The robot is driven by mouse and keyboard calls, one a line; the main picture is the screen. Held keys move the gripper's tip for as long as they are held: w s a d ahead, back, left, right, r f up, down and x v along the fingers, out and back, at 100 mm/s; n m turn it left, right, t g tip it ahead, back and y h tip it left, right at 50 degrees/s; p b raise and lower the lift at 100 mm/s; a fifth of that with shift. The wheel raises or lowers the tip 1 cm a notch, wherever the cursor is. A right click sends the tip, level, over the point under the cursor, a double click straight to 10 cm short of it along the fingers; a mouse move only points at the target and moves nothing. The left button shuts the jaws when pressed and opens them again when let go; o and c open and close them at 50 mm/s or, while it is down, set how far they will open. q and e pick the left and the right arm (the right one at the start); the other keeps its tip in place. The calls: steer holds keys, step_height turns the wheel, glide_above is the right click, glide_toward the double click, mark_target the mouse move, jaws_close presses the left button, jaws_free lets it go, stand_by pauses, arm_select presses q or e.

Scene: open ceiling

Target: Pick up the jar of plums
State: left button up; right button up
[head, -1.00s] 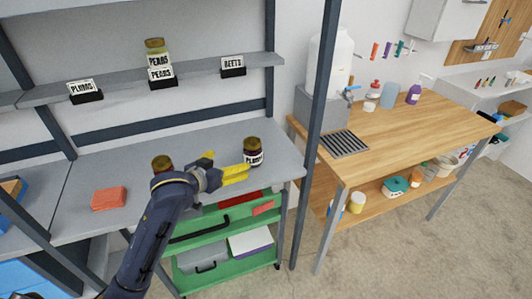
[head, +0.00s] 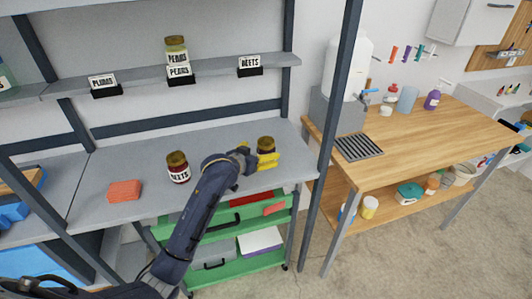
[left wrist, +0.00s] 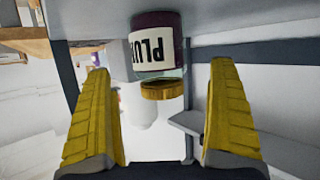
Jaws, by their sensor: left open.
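The jar of plums (head: 266,144) stands on the grey workbench near its right end. Its gold lid shows in the head view, and my gripper hides most of its label. In the left wrist view the jar (left wrist: 156,45) appears upside down, with "PLU" readable on its white label. My left gripper (head: 262,161) has yellow fingers and is open at the jar's near side. In the left wrist view the open fingers (left wrist: 160,115) stand to either side of the jar's line, with the jar beyond their tips. My right gripper is not in view.
A jar labelled BEETS (head: 178,168) and an orange-red block (head: 125,191) are on the workbench (head: 130,155), left of my arm. A shelf above holds a PEARS jar (head: 176,52) and label holders. A dark post (head: 338,130) rises right of the bench.

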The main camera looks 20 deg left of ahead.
arm_select(q)
steer(key=shift+x, duration=2.45)
steer(key=shift+r, duration=0.1)
steer(key=shift+r, duration=0.1)
steer(key=c, duration=1.7)
